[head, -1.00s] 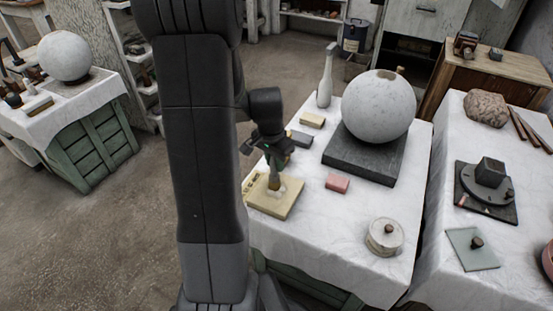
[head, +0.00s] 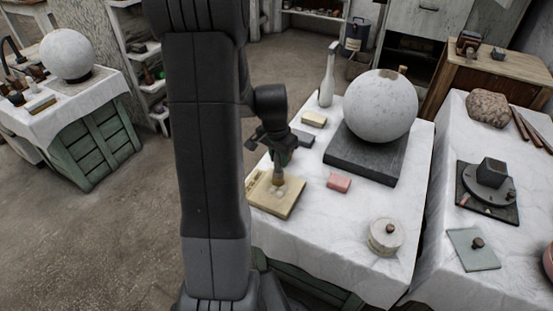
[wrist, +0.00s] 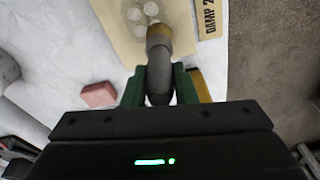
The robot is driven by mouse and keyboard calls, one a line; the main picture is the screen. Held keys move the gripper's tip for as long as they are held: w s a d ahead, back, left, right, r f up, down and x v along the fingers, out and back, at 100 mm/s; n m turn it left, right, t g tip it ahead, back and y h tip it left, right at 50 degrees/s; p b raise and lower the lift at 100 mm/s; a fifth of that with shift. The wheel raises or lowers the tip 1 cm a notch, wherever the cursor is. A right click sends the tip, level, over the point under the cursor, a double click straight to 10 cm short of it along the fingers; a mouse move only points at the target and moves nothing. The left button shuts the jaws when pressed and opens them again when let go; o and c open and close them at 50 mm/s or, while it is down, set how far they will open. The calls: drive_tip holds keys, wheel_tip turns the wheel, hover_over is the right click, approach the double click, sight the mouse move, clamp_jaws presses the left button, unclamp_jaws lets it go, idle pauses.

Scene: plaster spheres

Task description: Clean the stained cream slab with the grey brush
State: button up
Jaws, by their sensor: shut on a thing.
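My gripper (head: 280,153) is shut on the grey brush (head: 278,178), which points down over the cream slab (head: 288,207). The slab lies flat near the left edge of the white-covered table. In the wrist view, the brush (wrist: 158,48) stands out between the green-sided jaws (wrist: 159,84), with its tip over the slab (wrist: 110,18). Several pale round stains (wrist: 133,14) show on the slab around the tip. The tip appears at or just above the surface; contact is unclear. Brush and gripper hide part of the slab.
A pink block (head: 338,183) lies right of the slab. Behind are a grey block (head: 303,137), a cream block (head: 314,119) and a white bottle (head: 327,80). A plaster sphere (head: 380,105) rests on a dark base (head: 362,160). A label reading "DAMP 2" (wrist: 208,18) borders the slab.

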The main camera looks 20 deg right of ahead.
drive_tip(key=shift+r, duration=0.1)
drive_tip(key=shift+s+a+r+p, duration=0.45)
drive_tip(key=shift+a+r, duration=0.1)
drive_tip(key=shift+r, duration=0.15)
drive_tip(key=shift+s+d+f, duration=0.2)
drive_tip(key=shift+s+d, duration=0.6)
drive_tip(key=shift+s, duration=0.15)
drive_tip(key=shift+f+b, duration=0.65)
drive_tip(key=shift+b, duration=0.1)
drive_tip(key=shift+s+a, duration=0.1)
